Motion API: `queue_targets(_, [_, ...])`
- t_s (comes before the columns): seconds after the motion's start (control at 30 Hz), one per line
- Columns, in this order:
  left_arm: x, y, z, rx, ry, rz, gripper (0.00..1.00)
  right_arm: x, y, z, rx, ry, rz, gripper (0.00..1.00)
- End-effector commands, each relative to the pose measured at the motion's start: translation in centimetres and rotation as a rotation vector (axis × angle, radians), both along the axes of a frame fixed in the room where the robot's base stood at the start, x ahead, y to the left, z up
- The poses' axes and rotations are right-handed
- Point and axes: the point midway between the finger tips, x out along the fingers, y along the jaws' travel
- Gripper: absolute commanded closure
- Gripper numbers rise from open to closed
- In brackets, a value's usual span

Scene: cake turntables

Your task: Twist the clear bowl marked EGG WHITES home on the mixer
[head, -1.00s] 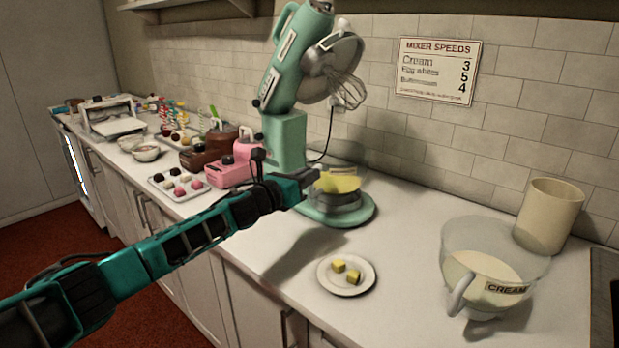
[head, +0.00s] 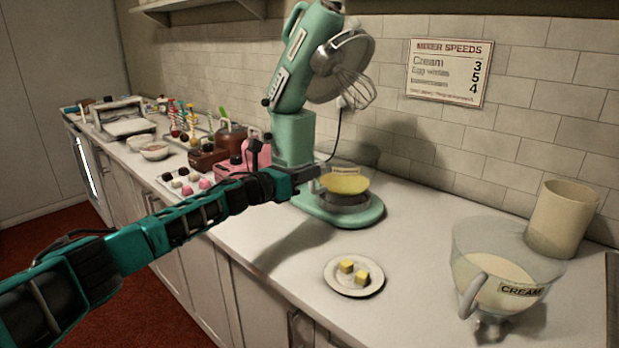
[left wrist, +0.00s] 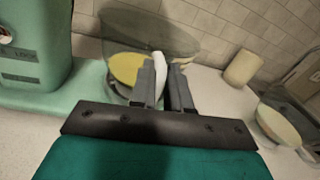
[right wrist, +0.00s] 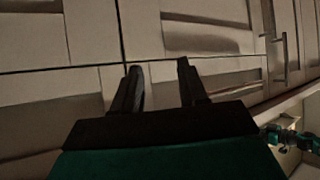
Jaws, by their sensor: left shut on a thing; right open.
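The clear bowl marked EGG WHITES (head: 345,184) holds yellow liquid and sits on the base of the green mixer (head: 292,132). Its label is small at the rim. The mixer head is tilted up, with the whisk (head: 348,88) raised above the bowl. My left gripper (head: 316,174) is at the bowl's left side. In the left wrist view its fingers (left wrist: 168,88) are shut on the bowl's white handle (left wrist: 159,66). I cannot see whether the bowl is locked in the base. My right gripper (right wrist: 160,85) is open and empty, facing cabinet doors.
A second clear bowl, marked CREAM (head: 500,268), stands at the right, beside a beige canister (head: 562,218). A plate (head: 345,287) with yellow cubes lies in front of the mixer. Sweets and a pink box (head: 257,152) stand to the left. A MIXER SPEEDS sign (head: 449,72) hangs on the wall.

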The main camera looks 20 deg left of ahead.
Motion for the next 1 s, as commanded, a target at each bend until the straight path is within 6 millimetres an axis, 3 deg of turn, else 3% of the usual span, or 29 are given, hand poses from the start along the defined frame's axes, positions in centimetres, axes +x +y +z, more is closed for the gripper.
queue_targets(0.37, [0.1, 0.1, -0.2, -0.001, 0.003, -0.007, 1.0, 0.0, 0.0, -0.2, 0.0, 0.0, 0.0, 0.57])
queue_targets(1.0, [0.8, 1.3, -0.3, 0.0, -0.001, -0.104, 1.0, 0.0, 0.0, -3.5, 0.0, 0.0, 0.0, 0.57])
